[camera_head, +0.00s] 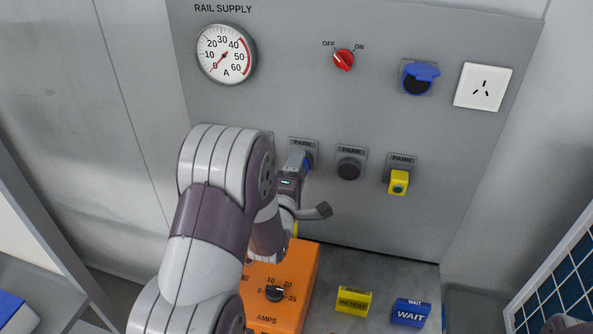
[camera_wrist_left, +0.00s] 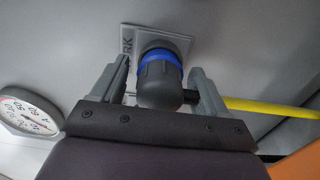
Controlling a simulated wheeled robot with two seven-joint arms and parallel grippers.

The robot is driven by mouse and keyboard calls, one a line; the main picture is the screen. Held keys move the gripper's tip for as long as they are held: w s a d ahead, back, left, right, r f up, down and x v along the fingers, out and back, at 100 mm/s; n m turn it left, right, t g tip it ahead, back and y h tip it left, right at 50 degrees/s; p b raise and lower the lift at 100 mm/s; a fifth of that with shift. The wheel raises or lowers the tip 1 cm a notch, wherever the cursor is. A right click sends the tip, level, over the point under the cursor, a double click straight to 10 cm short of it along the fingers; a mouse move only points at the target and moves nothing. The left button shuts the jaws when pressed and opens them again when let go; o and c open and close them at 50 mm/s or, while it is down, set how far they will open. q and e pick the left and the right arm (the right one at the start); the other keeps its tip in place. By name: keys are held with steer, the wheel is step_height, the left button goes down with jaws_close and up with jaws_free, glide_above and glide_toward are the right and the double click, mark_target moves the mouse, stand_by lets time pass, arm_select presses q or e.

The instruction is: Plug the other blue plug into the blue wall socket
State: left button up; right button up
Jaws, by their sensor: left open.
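The blue plug (camera_wrist_left: 158,75), black-bodied with a blue ring, sits in a grey PARK holder on the wall panel. In the head view a blue part of it (camera_head: 293,160) shows at the leftmost clearly visible PARK plate. My left gripper (camera_wrist_left: 160,88) is open, with one finger on each side of the plug's body and gaps visible. In the head view the left gripper (camera_head: 292,178) is partly hidden by its own arm. The blue wall socket (camera_head: 416,86) is at the upper right of the panel, its blue lid raised over a dark opening. My right gripper is not in view.
A black cap (camera_head: 348,170) and a yellow plug (camera_head: 398,183) occupy other PARK places. An orange box (camera_head: 287,297) and yellow (camera_head: 353,301) and blue (camera_head: 410,313) blocks stand below.

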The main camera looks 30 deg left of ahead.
arm_select(q)
jaws_close()
steer(key=shift+b+v, duration=0.3)
steer(key=shift+v, duration=2.7)
